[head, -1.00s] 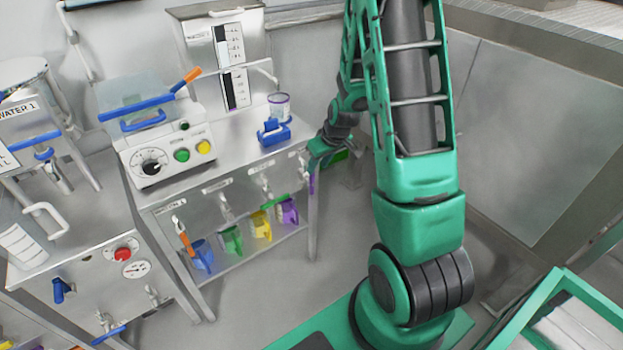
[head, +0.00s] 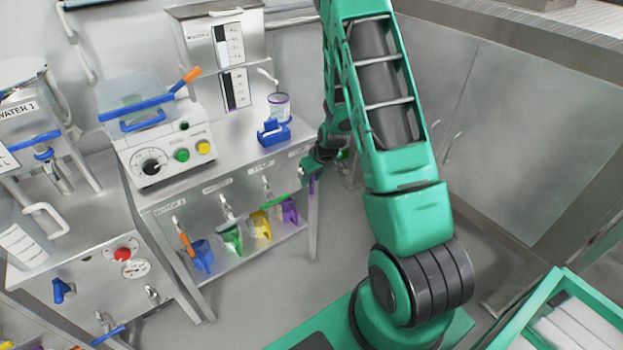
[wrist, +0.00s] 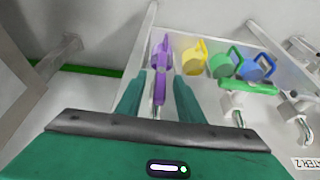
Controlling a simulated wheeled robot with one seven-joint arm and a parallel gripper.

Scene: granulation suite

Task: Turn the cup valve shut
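My gripper (head: 312,172) is at the right end of the steel bench front, beside the rightmost tap. It also shows in the wrist view (wrist: 160,82), with its two fingers apart. A purple lever (wrist: 160,92) lies between the fingers, with a gap visible on each side. A purple jug (wrist: 161,50) is just beyond it. In the head view the lever (head: 312,187) hangs below my gripper, partly hidden. I cannot read a label that marks this as the cup valve.
A green tap lever (wrist: 248,87) and yellow (wrist: 193,60), green (wrist: 221,64) and blue (wrist: 258,67) jugs are to the right in the wrist view. An orange lever (head: 187,243) is at the far left tap. A clear cup (head: 279,105) stands on the bench.

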